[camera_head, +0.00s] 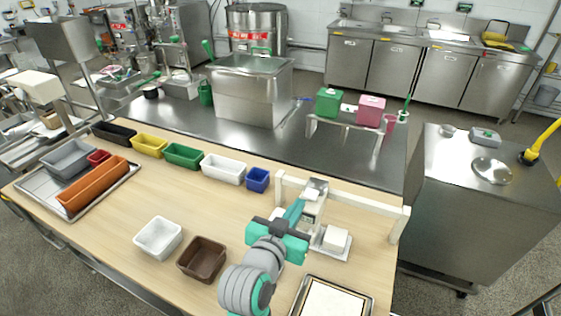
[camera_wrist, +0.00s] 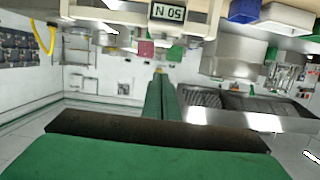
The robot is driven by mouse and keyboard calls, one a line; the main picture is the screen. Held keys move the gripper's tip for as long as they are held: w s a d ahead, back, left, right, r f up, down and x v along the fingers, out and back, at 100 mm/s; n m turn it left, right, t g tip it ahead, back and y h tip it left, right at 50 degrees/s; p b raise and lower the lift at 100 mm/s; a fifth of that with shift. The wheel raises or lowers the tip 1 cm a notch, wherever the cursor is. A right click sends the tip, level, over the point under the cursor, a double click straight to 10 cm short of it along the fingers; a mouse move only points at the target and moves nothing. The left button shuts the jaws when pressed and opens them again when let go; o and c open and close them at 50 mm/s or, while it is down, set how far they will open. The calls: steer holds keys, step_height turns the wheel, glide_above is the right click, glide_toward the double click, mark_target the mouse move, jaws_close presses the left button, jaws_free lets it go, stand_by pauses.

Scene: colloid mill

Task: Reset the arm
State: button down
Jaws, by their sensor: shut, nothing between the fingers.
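My arm reaches over the wooden table (camera_head: 130,210) from its front edge. My gripper (camera_head: 298,206), teal and grey, is at the arm's far end, in front of a white and grey device (camera_head: 315,190). In the wrist view the green fingers of my gripper (camera_wrist: 160,78) lie together with nothing between them. The wrist view is upside down and shows a small digital display (camera_wrist: 167,12) at its top edge. The fingers appear apart from the device, though their exact gap cannot be told.
A white rail (camera_head: 350,199) stands around the device. A white block (camera_head: 335,237) sits close to my gripper's right. A white bin (camera_head: 158,238) and a brown bin (camera_head: 203,258) stand left of my arm. Several coloured bins line the far edge. The table's left middle is clear.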

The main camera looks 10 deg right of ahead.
steer(key=s+a+f+n+y, duration=0.2)
steer(key=s+a+f, duration=0.1)
steer(key=f, duration=0.3)
steer(key=s+a+f+n+t+y, duration=0.1)
steer(key=s+a+f+n+y, duration=0.1)
steer(key=s+f, duration=0.3)
steer(key=s+a+f+n+t+y, duration=0.1)
steer(key=s+a+f+n+y, duration=0.1)
steer(key=f, duration=0.6)
steer(key=shift+s+a+n, duration=0.3)
steer(key=shift+s+a, duration=0.55)
steer(key=shift+s, duration=0.25)
steer(key=s+a+f+y, duration=0.1)
steer(key=s+a, duration=0.1)
steer(key=s, duration=0.9)
steer(key=s+a+f+y, duration=0.1)
steer(key=s+a, duration=0.1)
steer(key=s, duration=1)
steer(key=shift+t+y, duration=0.3)
steer(key=shift+a+f, duration=0.1)
